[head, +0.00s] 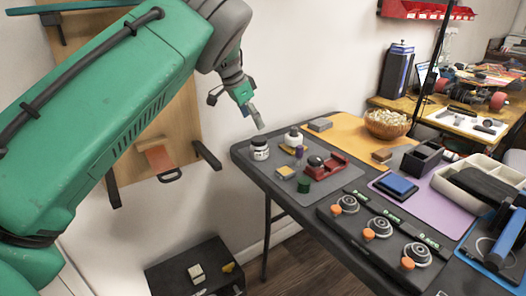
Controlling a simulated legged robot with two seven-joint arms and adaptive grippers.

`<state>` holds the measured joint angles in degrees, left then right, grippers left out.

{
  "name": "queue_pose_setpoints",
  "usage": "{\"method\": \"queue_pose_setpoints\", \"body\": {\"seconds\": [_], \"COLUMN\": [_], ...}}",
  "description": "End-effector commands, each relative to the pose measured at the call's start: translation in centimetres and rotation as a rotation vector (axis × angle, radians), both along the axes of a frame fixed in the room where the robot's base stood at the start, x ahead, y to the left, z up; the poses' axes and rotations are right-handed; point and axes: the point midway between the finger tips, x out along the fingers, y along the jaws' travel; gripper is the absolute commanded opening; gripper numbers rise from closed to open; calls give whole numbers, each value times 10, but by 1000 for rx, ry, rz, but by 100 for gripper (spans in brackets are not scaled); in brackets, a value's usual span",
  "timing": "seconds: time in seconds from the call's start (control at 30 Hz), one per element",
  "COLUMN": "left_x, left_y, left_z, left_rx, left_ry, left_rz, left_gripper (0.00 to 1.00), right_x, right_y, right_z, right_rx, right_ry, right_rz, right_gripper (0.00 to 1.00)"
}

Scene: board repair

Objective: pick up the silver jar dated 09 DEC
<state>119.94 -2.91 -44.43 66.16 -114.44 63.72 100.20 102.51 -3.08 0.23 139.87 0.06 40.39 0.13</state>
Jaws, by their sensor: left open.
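A small jar (260,150) with a pale label stands upright near the left corner of the dark table. It may be the silver jar, but its date is too small to read. A white bottle or jar with a dark cap (293,138) stands to its right; its marking is also unreadable. My left gripper (242,106) is open and empty, above and a little left of the first jar in the picture, apart from it. My right gripper is out of view.
A grey mat (303,197) holds the jars, a red device (327,167) and a green cylinder (304,185). Three round dials with orange knobs line the table's front. A black box (195,270) sits on the floor.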

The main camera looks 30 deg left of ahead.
Motion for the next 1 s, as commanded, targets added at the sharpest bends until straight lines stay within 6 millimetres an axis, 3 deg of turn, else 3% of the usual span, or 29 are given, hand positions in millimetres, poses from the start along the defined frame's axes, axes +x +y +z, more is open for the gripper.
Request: {"method": "queue_pose_setpoints", "body": {"seconds": [0.1,0.23,0.53,0.8,1.0], "left_x": [7,15,22,29,32], "left_y": [-2,-6,-17,-23,-24], "left_z": [-30,-53,-72,-113,-117], "left_rx": [-6,-7,-1,-6,-7], "left_ry": [4,3,1,1,-1], "left_rz": [1,1,1,2,2], "left_gripper": [75,75,75,75,75], "right_x": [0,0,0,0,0], "right_y": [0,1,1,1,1], "right_z": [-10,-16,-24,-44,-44], "right_rx": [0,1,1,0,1], "right_ry": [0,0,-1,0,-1], "right_rz": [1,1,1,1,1], "right_gripper": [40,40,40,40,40]}}
